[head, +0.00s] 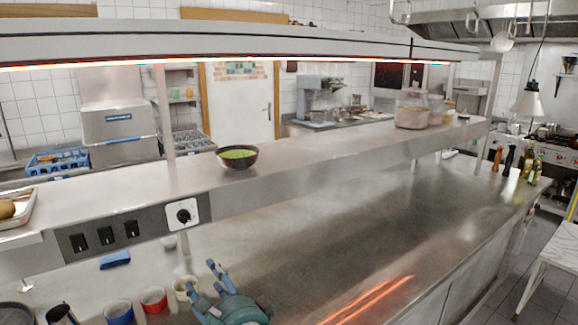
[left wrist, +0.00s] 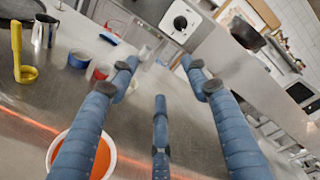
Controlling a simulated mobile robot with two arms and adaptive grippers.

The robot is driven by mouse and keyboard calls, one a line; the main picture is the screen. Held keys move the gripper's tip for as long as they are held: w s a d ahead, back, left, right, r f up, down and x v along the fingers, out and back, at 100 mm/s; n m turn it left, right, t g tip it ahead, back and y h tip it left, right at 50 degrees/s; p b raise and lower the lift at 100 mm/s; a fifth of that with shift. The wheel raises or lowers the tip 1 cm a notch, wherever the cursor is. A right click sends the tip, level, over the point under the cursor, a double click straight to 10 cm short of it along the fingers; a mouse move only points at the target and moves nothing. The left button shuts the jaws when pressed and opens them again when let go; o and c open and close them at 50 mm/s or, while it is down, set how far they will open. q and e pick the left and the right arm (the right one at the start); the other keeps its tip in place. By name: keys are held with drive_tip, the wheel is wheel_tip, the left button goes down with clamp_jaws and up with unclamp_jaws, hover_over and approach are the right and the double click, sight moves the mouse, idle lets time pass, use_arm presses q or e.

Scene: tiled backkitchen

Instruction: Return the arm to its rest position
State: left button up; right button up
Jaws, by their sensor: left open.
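My left gripper (head: 208,280) shows at the bottom of the head view, over the steel worktop (head: 320,245) and just right of a cream cup (head: 186,288). In the left wrist view its blue fingers (left wrist: 160,72) are spread apart with nothing between them. The gripper is open and empty. Most of the left arm lies below the picture edge. My right gripper does not show in either view.
A steel shelf (head: 330,155) carrying a dark bowl of green food (head: 238,157) runs above the worktop. Red (head: 153,299) and blue (head: 119,312) cups stand left of the gripper. A white bowl with orange contents (left wrist: 100,158) is below it.

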use_arm(q)
drive_tip(key=s+a+f+n+g+h, duration=0.25)
drive_tip(key=s+f, duration=0.35)
drive_tip(key=f, duration=0.3)
drive_tip(key=s+a+f+n+g+h, duration=0.2)
drive_tip(key=s+a+f+n+g, duration=0.15)
drive_tip(key=s+f, duration=0.45)
drive_tip(key=s+d+f+n+g+h, duration=0.1)
drive_tip(key=s+f+n+g+h, duration=0.2)
drive_tip(key=s, duration=0.7)
drive_tip(key=s+d+f+n+g+h, duration=0.1)
drive_tip(key=s+d+f+n+h, duration=0.1)
drive_tip(key=s+f+n, duration=0.6)
drive_tip(key=s+f+m+g+b, duration=0.3)
drive_tip(key=f+b, duration=0.6)
drive_tip(key=f, duration=2.5)
drive_tip(key=s+a+f+b, duration=0.3)
drive_tip(key=s+f+b, duration=0.2)
drive_tip(key=s+f, duration=1.3)
wheel_tip(320, 180, down, 3)
drive_tip(key=shift+r, duration=0.1)
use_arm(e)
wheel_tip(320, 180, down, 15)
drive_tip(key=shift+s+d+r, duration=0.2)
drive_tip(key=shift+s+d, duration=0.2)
